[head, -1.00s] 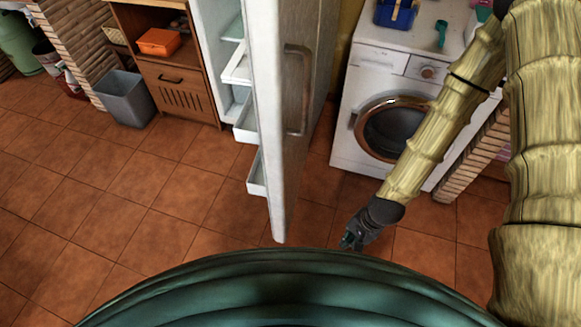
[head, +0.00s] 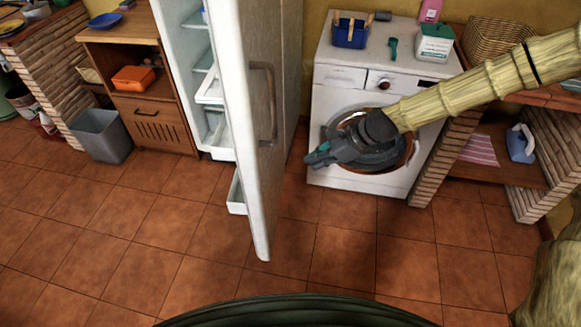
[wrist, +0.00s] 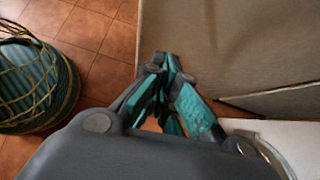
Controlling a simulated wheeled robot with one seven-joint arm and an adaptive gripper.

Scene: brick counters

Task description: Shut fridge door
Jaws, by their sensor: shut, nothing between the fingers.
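The fridge door (head: 236,110) stands wide open in the head view, its edge turned toward me. A long brown vertical handle (head: 264,103) is on its outer face, and white shelves and bins (head: 212,88) show on its left. My gripper (head: 312,156) is shut and empty, to the right of the door and apart from it in the picture, in front of the washing machine. In the wrist view my gripper (wrist: 165,62) has its teal fingers together. A large pale panel (wrist: 225,50) fills the upper right there; I cannot tell surely which surface it is.
The washing machine (head: 335,85) stands right of the fridge, with a blue caddy (head: 350,33) on top. A grey bin (head: 102,135) and a wooden cabinet (head: 165,115) are to the left. The tiled floor (head: 130,220) is clear in front.

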